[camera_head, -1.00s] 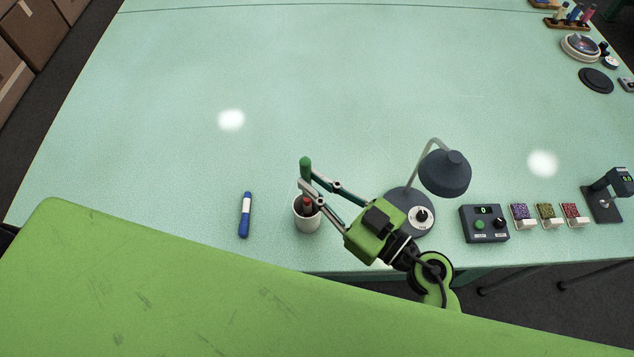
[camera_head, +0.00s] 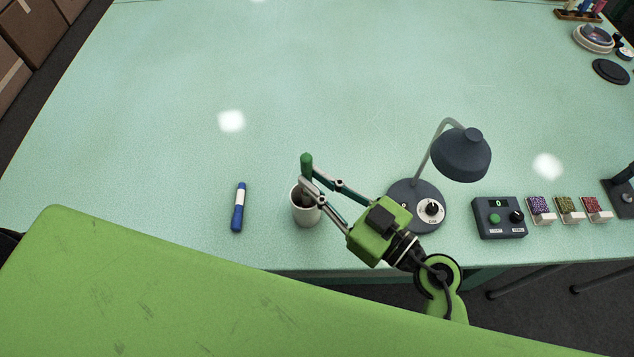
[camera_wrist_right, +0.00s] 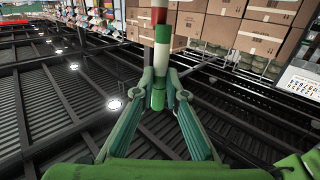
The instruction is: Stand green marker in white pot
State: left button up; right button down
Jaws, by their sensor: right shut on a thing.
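The green marker (camera_head: 306,163) stands roughly upright in the head view, its top above my right gripper's fingertips. My right gripper (camera_head: 309,184) is shut on it. In the right wrist view the fingers (camera_wrist_right: 159,90) close on the marker's green and white body (camera_wrist_right: 162,58). The white pot (camera_head: 306,216) stands on the table directly below the fingertips in the head view. The fingers hide part of its mouth, and I cannot tell whether the marker's lower end is inside it. My left gripper is not in view.
A blue marker (camera_head: 239,207) lies left of the pot. A dark desk lamp (camera_head: 461,155) stands close on the right, beyond it a control box (camera_head: 498,218) and several small sample trays (camera_head: 540,209). The table (camera_head: 300,90) behind the pot is clear.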

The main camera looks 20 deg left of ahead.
jog(key=c, duration=2.9)
grip_release()
jog(key=shift+f+b, duration=0.3)
jog(key=shift+f, duration=0.3)
jog(key=shift+s+d+f, duration=0.1)
jog(key=shift+f, duration=0.65)
grip_shut()
jog(key=shift+f+b, duration=0.95)
jog(key=shift+f, duration=0.8)
jog(key=o, duration=0.9)
grip_release()
jog(key=shift+o, duration=0.2)
jog(key=v, duration=1.1)
jog(key=shift+s+d, duration=0.15)
jog(key=shift+d, duration=0.25)
